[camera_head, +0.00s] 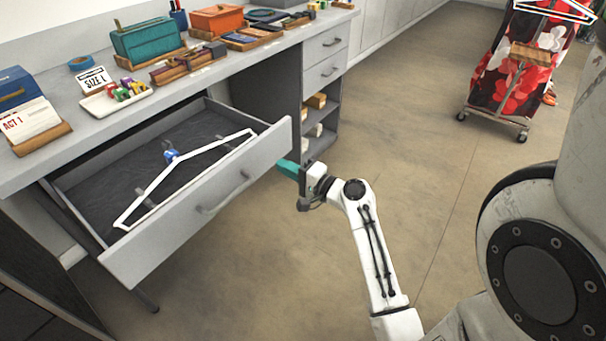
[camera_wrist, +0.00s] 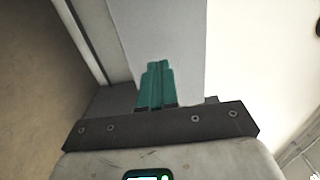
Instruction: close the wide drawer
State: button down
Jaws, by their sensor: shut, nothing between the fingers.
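The wide drawer (camera_head: 200,208) is pulled out from under the counter at the left of the head view. In the wrist view the shut fingers (camera_wrist: 157,82) point at a pale grey panel (camera_wrist: 165,35), which looks like the drawer front. I cannot tell whether the fingertips touch it.
The counter (camera_head: 65,122) above holds boxes, a tray (camera_head: 115,100) and a teal case (camera_head: 148,42). Smaller drawers (camera_head: 325,43) and open shelves stand right of the wide drawer. A clothes rack (camera_head: 510,70) stands at the far right. The floor between is clear.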

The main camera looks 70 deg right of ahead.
aim_at(266, 157)
jog(key=shift+x, duration=1.9)
jog(key=shift+w, duration=0.15)
